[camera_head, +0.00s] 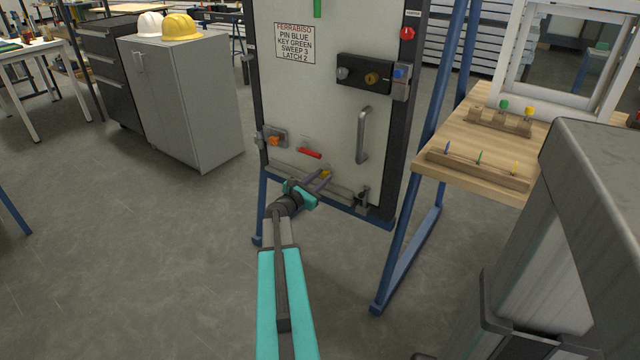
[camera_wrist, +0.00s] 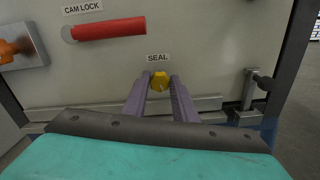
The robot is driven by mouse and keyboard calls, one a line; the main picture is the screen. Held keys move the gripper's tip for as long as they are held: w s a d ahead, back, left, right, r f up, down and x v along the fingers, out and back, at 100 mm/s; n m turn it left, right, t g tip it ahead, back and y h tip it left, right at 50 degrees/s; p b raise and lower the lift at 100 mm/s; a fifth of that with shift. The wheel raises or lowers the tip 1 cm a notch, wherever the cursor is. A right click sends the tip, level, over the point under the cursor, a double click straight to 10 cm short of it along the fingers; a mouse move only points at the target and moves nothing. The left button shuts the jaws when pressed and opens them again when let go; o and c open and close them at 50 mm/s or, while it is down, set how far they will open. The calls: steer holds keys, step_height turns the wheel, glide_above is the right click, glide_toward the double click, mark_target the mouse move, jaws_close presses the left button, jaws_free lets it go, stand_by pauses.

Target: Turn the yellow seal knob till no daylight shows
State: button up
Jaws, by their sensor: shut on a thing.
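The yellow seal knob (camera_head: 325,174) is low on the white door panel (camera_head: 285,105), just above the grey sweep strip along the bottom. In the wrist view the yellow knob (camera_wrist: 159,81) sits under the label "SEAL", between the tips of my gripper (camera_wrist: 160,84). In the head view my gripper (camera_head: 324,177) reaches up to the door with its purple fingers at the knob. The fingers are shut on it. The strip (camera_wrist: 205,103) shows on both sides of the fingers; its middle is hidden behind them. I cannot tell whether daylight shows under it.
A red cam lock handle (camera_head: 309,153) is above left of the knob, an orange knob (camera_head: 274,141) farther left. A bolt (camera_head: 363,196) stands to the right, with a door handle (camera_head: 363,135) above it. A wooden table (camera_head: 490,150) stands right of the blue frame.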

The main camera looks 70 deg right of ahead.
steer(key=shift+w+m+b, duration=0.2)
steer(key=shift+m+b, duration=0.3)
steer(key=shift+m, duration=0.1)
steer(key=o, duration=0.9)
steer(key=shift+c, duration=0.2)
steer(key=shift+o, duration=0.9)
steer(key=shift+s, duration=0.1)
steer(key=shift+a, duration=0.1)
steer(key=p+v, duration=0.1)
steer(key=v, duration=1.2)
steer(key=shift+a+p, duration=0.3)
steer(key=shift+p, duration=0.05)
